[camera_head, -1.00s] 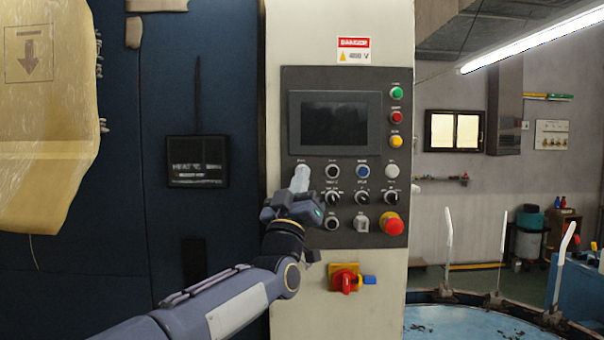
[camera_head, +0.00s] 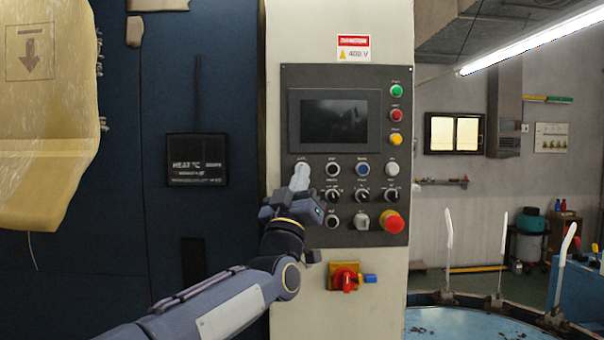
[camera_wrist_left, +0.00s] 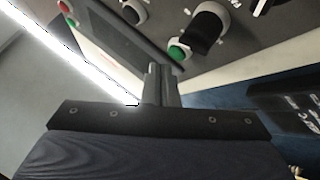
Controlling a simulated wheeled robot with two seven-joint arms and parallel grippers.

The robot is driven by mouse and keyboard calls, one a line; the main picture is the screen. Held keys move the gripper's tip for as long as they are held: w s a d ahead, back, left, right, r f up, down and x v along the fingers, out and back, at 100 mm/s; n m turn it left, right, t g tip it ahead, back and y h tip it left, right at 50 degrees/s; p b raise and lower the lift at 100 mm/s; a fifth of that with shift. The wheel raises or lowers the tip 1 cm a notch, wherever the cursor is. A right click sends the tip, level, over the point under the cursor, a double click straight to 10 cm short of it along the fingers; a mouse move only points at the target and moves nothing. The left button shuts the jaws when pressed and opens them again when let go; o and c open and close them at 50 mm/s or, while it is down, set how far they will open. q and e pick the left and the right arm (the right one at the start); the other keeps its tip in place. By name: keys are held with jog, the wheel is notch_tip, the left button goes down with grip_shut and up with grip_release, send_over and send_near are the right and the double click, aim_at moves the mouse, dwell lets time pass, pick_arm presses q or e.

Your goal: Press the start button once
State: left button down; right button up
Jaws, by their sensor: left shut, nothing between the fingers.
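The control panel (camera_head: 345,240) is dark and set in a pale cabinet. My left gripper (camera_head: 300,173) is shut and empty, with its fingers at the left end of the button row under the screen. They cover the leftmost button there in the head view. In the left wrist view, a green button (camera_wrist_left: 178,51) in a pale ring shows right beside the tip of the shut fingers (camera_wrist_left: 161,72); it appears to be that leftmost button. Whether the fingertips touch it I cannot tell. The label above it is too small to read. My right gripper is not in view.
Close to the fingers are a black-capped button (camera_head: 332,170) and a selector knob (camera_head: 333,196). A red emergency button (camera_head: 392,222) sits lower right, and another green button (camera_head: 397,91) top right. A red-yellow switch (camera_head: 345,279) is below the panel.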

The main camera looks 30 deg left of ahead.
pick_arm(q)
jog(key=shift+s+d+b, duration=0.4)
jog(key=shift+s+d, duration=0.05)
jog(key=shift+s, duration=0.25)
jog(key=shift+s+d+b, duration=0.35)
jog(key=shift+s+d, duration=0.05)
jog(key=shift+s, duration=0.35)
jog(key=shift+s+d+b, duration=0.4)
jog(key=shift+s+d, duration=0.05)
jog(key=shift+s, duration=0.25)
